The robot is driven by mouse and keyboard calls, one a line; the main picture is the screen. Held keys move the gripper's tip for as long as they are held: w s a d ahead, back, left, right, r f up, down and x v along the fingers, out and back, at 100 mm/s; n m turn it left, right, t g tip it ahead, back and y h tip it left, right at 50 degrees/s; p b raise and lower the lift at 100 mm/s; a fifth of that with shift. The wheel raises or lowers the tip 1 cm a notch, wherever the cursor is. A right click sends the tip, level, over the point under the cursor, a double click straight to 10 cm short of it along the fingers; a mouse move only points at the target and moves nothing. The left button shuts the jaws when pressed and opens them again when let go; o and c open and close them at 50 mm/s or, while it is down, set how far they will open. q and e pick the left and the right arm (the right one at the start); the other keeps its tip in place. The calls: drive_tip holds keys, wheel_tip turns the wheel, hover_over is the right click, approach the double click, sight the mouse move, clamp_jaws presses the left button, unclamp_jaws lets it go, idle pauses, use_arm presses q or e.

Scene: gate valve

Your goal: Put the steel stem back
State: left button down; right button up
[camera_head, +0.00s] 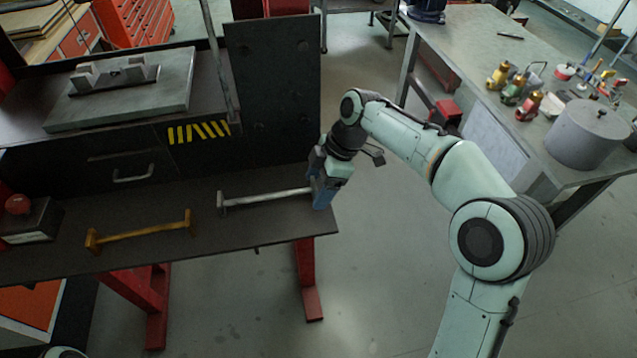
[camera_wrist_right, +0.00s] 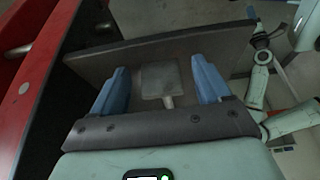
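The steel stem (camera_head: 265,197) is a thin grey rod with a block at its left end, lying along the dark bench shelf (camera_head: 60,262). My right gripper (camera_head: 322,192) is at the stem's right end and hides that end in the head view. In the right wrist view, the blue fingers of my right gripper (camera_wrist_right: 161,85) are apart. A grey square end block (camera_wrist_right: 160,78) with a short piece of rod shows between them, with a gap on both sides. My left gripper is out of view.
A yellow-brown bar (camera_head: 140,232) with end blocks lies left of the stem. A red button box (camera_head: 28,220) stands further left. A grey plate (camera_head: 125,95) with blocks on it sits on the raised surface behind, beside an upright dark panel (camera_head: 275,90).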

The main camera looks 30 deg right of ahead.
drive_tip(key=shift+r, duration=0.1)
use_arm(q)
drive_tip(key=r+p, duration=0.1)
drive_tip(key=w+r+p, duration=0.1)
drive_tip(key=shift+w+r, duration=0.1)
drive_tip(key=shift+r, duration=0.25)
use_arm(e)
drive_tip(key=v, duration=1.1)
drive_tip(key=shift+d+r, duration=0.25)
drive_tip(key=shift+r, duration=0.1)
drive_tip(key=shift+s, duration=0.15)
